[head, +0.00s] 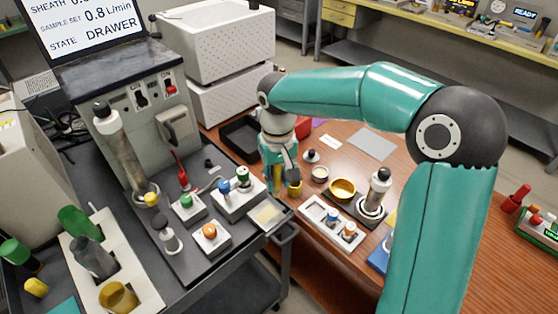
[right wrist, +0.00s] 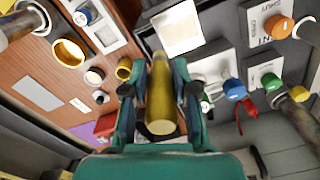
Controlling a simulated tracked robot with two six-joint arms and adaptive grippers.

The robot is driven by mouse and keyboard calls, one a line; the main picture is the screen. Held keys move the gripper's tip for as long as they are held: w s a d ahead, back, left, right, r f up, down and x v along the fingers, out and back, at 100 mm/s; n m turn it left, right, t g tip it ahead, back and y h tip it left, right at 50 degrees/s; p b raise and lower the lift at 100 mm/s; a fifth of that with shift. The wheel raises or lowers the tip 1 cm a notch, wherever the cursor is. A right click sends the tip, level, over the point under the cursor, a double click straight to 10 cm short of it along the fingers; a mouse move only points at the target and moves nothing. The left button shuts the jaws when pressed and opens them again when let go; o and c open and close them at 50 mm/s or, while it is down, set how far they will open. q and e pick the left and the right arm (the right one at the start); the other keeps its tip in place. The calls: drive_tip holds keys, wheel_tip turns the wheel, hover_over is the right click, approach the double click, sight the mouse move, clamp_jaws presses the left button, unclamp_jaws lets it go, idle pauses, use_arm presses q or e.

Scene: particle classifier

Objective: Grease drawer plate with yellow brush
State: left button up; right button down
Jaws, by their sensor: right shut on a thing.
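My right gripper (head: 283,180) hangs near the right edge of the dark cart, pointing down. In the right wrist view my right gripper (right wrist: 160,88) is shut on the yellow brush (right wrist: 160,102), whose thick rounded end faces the camera. The brush's far tip is hard to make out. The drawer plate (head: 267,215), pale with a yellowish middle, lies at the cart's front right corner, below the gripper in the picture. The drawer plate (right wrist: 178,29) also shows beyond the brush, apparently apart from it. My left gripper is not in view.
A small yellow cup (head: 295,188) stands right beside the gripper. A white tray (head: 331,221) with knobs, a yellow bowl (head: 342,189) and a metal cylinder (head: 376,190) stand on the wooden table. Control blocks with a green knob (head: 186,201) and orange knob (head: 210,231) crowd the cart.

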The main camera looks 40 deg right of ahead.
sight(277, 168)
drive_tip(key=shift+r+p, duration=1.05)
drive_tip(key=shift+r, duration=0.55)
